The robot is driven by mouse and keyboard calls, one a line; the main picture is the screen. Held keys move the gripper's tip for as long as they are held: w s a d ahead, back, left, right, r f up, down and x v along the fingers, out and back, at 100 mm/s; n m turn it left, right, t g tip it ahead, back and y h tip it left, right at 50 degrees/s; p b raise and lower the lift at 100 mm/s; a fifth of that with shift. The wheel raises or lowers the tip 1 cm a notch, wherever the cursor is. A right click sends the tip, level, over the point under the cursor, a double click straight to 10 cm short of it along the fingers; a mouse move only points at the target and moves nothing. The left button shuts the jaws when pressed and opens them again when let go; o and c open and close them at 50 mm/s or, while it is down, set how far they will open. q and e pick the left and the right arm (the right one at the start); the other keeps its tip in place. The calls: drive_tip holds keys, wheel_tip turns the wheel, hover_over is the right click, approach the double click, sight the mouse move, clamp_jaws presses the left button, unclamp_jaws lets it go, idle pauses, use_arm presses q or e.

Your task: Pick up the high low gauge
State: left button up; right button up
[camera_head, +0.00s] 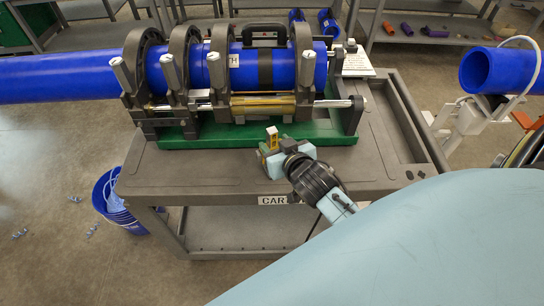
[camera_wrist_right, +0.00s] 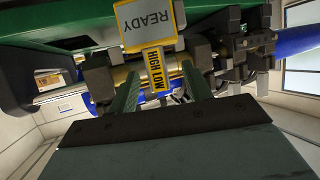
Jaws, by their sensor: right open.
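The high low gauge (camera_wrist_right: 156,70) shows in the right wrist view as a yellow strip lettered HIGH LOW, joined to a grey, yellow-edged plate reading READY. In the head view my right gripper (camera_head: 268,152) is just in front of the green base. My left gripper is not in view.
The grey cart (camera_head: 210,185) carries a fusion machine on a green base (camera_head: 185,139), with clamps around a blue pipe (camera_head: 70,78). A blue bucket (camera_head: 110,190) stands on the floor at left. Another blue pipe end (camera_head: 490,70) is at right. The cart's front left top is clear.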

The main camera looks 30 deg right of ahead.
drive_tip(key=shift+x, duration=2.95)
drive_tip(key=shift+d, duration=0.15)
clamp_jaws()
